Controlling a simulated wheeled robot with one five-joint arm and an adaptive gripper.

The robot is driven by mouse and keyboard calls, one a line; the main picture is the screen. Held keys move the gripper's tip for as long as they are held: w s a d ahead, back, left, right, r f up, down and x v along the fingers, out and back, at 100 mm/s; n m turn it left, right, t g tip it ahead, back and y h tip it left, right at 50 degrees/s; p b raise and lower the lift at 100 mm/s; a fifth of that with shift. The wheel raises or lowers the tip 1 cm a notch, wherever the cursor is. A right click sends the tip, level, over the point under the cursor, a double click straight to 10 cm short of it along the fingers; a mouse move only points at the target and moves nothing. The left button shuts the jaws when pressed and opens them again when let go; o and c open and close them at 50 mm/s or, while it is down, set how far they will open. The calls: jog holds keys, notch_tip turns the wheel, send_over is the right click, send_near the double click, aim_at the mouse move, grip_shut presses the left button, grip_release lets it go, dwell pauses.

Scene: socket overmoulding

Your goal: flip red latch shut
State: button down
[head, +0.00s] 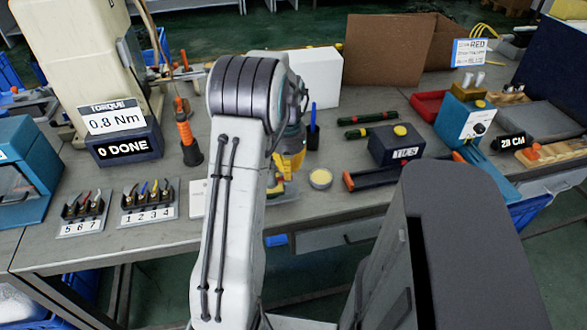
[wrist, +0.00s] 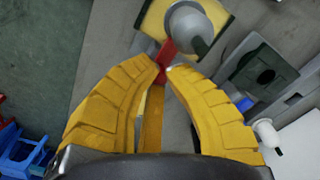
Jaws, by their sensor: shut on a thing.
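The red latch (wrist: 167,50) shows in the wrist view as a narrow red bar beside a yellow block (wrist: 157,18) that carries a rounded grey part (wrist: 190,27). My gripper (wrist: 162,71) has its two yellow fingers brought together at the tips, shut on the lower end of the red latch. The fingertips hide part of the latch, so I cannot tell its full angle. In the head view my arm hides most of the fixture. My gripper's yellow fingers (head: 290,161) show just right of the arm, above the bench, and the latch cannot be made out there.
A round tin (head: 320,179) and a blue pen-like tool (head: 313,119) stand close right of my gripper. A white box (head: 314,77) is behind. Numbered racks (head: 150,203) stand left, a black box with a yellow button (head: 397,147) right. A dark block (wrist: 262,75) is right in the wrist view.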

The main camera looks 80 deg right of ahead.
jog(key=c, duration=1.2)
grip_release()
jog(key=shift+w+f, duration=0.1)
jog(key=shift+w, duration=0.1)
notch_tip(320, 180, up, 12)
dwell(0.3)
